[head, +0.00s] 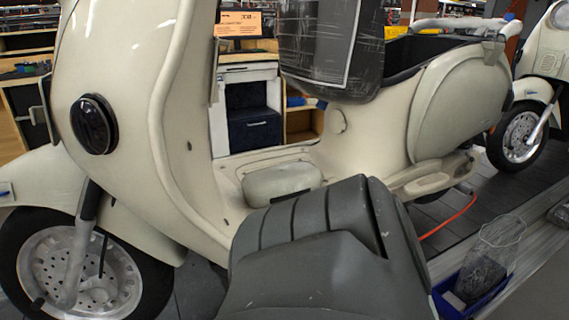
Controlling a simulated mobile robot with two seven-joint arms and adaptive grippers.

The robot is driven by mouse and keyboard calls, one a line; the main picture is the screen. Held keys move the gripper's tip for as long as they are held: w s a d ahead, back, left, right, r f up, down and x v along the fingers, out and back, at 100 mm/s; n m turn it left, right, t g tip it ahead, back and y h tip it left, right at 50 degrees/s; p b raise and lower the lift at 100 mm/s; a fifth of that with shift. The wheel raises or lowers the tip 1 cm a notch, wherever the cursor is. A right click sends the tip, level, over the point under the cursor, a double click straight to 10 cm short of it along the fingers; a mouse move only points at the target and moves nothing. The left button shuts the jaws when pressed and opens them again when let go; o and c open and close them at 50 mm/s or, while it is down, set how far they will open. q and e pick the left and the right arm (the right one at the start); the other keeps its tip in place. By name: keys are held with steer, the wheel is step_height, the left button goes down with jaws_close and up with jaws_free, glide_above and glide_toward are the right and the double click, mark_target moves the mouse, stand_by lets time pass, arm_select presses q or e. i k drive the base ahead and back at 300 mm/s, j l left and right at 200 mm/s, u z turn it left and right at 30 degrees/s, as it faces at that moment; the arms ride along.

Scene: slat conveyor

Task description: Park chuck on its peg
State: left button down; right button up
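I cannot make out the chuck or its peg in the head view. Neither of my grippers shows. A large dark grey ribbed form (320,250) fills the lower middle foreground and hides part of the floor and the scooter's lower side; I cannot tell what it is. A cream scooter (125,200) takes up most of the picture, with its front wheel (75,270) at the lower left.
A second scooter (525,110) stands at the right on the dark slats (440,220). A red-orange hose (455,222) lies there. A blue bin (470,302) and a clear mesh-like container (497,240) are at the lower right. A scratched dark panel (330,40) hangs at the top.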

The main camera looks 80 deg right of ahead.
mark_target(460, 187)
steer(key=j+z, duration=0.15)
steer(key=z, duration=1.45)
